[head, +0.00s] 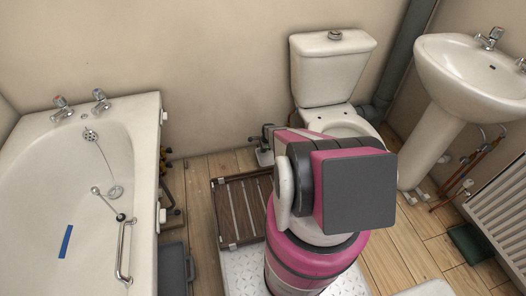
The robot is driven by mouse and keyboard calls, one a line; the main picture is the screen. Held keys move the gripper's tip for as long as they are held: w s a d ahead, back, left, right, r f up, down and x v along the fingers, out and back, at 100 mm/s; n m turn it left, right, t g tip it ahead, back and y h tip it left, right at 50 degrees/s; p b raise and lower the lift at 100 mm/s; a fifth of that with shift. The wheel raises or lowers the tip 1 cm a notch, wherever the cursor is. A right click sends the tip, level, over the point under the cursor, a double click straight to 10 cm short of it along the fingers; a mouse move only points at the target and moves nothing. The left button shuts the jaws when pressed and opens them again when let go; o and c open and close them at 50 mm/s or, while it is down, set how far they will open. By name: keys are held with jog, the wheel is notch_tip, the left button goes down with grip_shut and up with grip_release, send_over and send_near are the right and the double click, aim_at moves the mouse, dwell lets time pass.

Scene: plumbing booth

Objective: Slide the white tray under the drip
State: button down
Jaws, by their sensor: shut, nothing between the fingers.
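My arm, pink, white and dark grey, stands in the middle of the head view and covers part of the floor. No falling drops can be made out. Copper pipes (485,150) run low on the right wall between the washbasin pedestal (432,145) and the white radiator (502,205).
A dark green box (468,243) lies under the radiator. A toilet (335,65) stands at the back and a bathtub (75,200) at the left. Bare floor (415,240) shows at right.

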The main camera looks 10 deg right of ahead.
jog(key=shift+r, duration=0.1)
dwell(0.8)
jog(key=shift+r, duration=0.75)
notch_tip(320, 180, up, 9)
jog(key=d, duration=0.2)
jog(key=s+d+f, duration=0.1)
jog(key=f, duration=0.2)
jog(key=s+d+f, duration=0.1)
jog(key=d+f, duration=0.1)
jog(key=f, duration=0.1)
jog(key=s+d+f, duration=0.2)
jog(key=f, duration=0.1)
jog(key=shift+d, duration=0.15)
jog(key=a, duration=0.7)
jog(key=a+f, duration=0.1)
jog(key=a, duration=0.3)
jog(key=shift+a, duration=0.3)
jog(key=shift+f, duration=0.3)
jog(key=shift+f, duration=0.1)
